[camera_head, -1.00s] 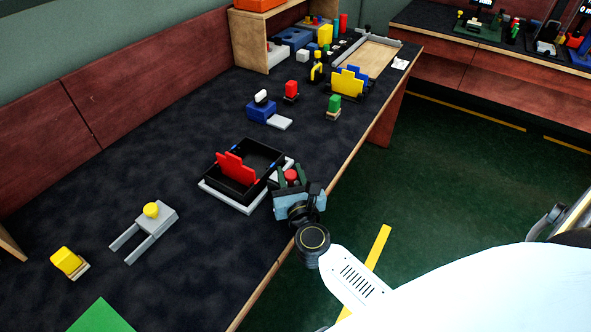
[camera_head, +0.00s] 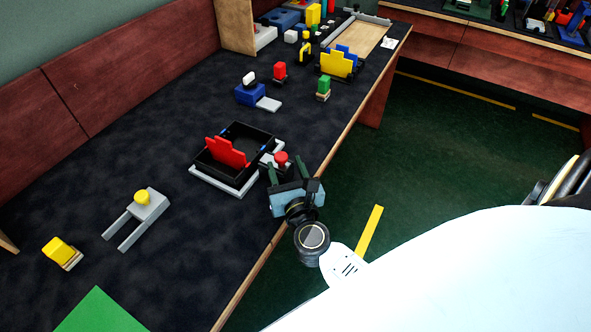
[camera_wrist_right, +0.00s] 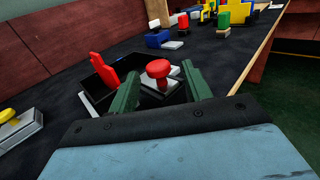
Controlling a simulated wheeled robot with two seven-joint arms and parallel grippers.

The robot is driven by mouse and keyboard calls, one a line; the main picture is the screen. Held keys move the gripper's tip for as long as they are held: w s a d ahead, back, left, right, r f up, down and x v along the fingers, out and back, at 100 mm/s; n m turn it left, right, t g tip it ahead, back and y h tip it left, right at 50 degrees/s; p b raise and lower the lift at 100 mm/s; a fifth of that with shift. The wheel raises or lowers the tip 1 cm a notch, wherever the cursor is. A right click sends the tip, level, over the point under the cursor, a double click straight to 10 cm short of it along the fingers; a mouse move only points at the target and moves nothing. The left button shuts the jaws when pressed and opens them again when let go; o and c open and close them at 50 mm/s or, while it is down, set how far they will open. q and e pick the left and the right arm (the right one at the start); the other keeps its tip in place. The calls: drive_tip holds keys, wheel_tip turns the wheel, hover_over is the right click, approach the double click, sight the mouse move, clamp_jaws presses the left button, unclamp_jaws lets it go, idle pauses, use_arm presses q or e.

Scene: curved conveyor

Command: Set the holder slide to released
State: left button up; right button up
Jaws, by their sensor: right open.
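A black open holder (camera_head: 213,167) stands on a light grey base, with a red stepped plate (camera_head: 227,152) upright in it. At its right side a round red knob (camera_head: 281,159) sits on a small grey slide (camera_head: 268,158). In the right wrist view the knob (camera_wrist_right: 158,68) shows ahead of and between the fingers. My right gripper (camera_head: 290,170) is open and empty, its green fingers just short of the knob, with no visible contact. The slide is partly hidden by a finger in the wrist view. My left gripper is not in view.
A grey fork-shaped piece with a yellow knob (camera_head: 142,197) and a yellow block (camera_head: 56,250) lie to the left. A blue block (camera_head: 249,95) and a yellow stepped plate (camera_head: 336,64) stand farther back. The table edge (camera_head: 262,257) runs beneath my right arm.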

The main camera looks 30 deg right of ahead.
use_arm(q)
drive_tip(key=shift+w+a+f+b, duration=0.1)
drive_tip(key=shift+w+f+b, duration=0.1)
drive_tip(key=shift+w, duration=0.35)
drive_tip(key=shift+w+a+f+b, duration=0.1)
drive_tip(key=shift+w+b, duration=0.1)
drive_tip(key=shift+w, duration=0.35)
use_arm(e)
drive_tip(key=v, duration=0.9)
drive_tip(key=shift+s, duration=0.3)
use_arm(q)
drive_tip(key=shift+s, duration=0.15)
